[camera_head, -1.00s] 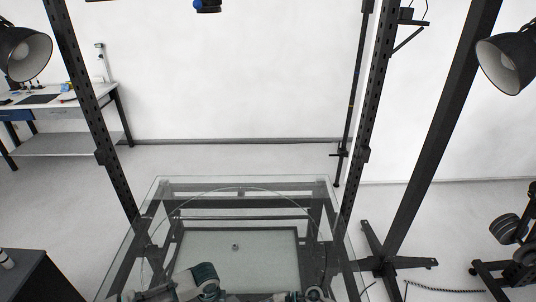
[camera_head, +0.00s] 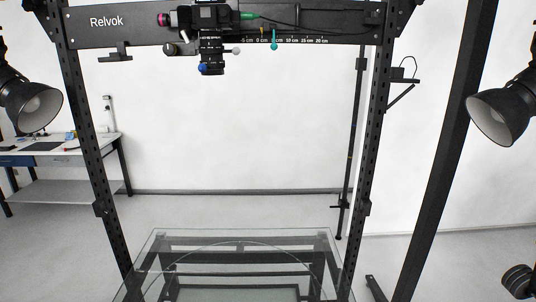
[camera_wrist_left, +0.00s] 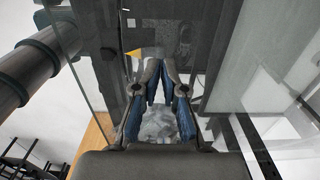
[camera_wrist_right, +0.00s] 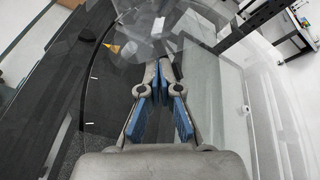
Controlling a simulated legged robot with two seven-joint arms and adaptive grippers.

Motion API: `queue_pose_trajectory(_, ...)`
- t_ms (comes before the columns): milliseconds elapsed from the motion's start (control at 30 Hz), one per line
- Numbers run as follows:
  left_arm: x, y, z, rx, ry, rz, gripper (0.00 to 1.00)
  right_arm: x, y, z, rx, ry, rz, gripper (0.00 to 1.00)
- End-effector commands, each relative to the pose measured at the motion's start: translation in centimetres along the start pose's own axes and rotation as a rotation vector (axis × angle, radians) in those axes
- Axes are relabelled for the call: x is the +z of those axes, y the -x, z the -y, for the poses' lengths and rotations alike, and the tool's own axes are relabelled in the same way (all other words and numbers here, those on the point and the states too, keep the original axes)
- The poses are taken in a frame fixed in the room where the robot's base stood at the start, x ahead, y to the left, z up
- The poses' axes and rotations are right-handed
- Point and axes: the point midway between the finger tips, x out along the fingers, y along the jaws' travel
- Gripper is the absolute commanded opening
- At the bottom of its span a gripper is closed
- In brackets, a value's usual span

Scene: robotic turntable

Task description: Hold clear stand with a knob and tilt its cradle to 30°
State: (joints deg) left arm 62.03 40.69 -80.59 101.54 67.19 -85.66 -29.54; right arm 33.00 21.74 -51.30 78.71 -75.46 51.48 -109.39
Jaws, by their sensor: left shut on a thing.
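In the left wrist view my left gripper (camera_wrist_left: 160,66) has its blue-padded fingers drawn close together. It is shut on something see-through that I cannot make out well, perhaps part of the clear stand. A small yellow piece (camera_wrist_left: 133,53) lies just beyond the fingertips. In the right wrist view my right gripper (camera_wrist_right: 159,66) has its fingertips close together. I cannot tell whether they touch. A clear rounded part (camera_wrist_right: 143,25) is beyond them, and a yellow piece (camera_wrist_right: 111,47) is to its left. Neither gripper shows in the head view. I cannot pick out the knob or cradle with certainty.
A glass-topped frame table (camera_head: 235,238) stands low in front. A dark crossbeam (camera_head: 100,22) carries a camera rig (camera_head: 210,45) and a centimetre scale. Lamps hang at left (camera_head: 30,103) and right (camera_head: 497,115). A workbench (camera_head: 65,158) stands at the far left.

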Motion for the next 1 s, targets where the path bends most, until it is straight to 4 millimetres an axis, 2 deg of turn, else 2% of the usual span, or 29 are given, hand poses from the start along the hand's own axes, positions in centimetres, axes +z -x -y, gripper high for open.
queue_pose_trajectory(33,-1.1,0.1,-0.2,0.0,-0.016,-0.024,0.0,1.4,-0.7,0.3,-0.001,0.008,0.029,0.0)
queue_pose_trajectory(300,-1.1,0.0,-0.2,0.0,-0.015,-0.023,0.0,2.0,-0.3,0.2,0.0,0.007,0.029,0.0)
queue_pose_trajectory(733,-0.8,0.0,-0.1,-0.002,-0.01,-0.016,0.0,-0.9,4.2,0.2,-0.003,0.004,0.021,0.0)
queue_pose_trajectory(1000,-0.6,0.0,0.0,-0.002,-0.007,-0.012,0.0,-1.5,5.1,0.1,-0.001,0.005,0.018,0.0)
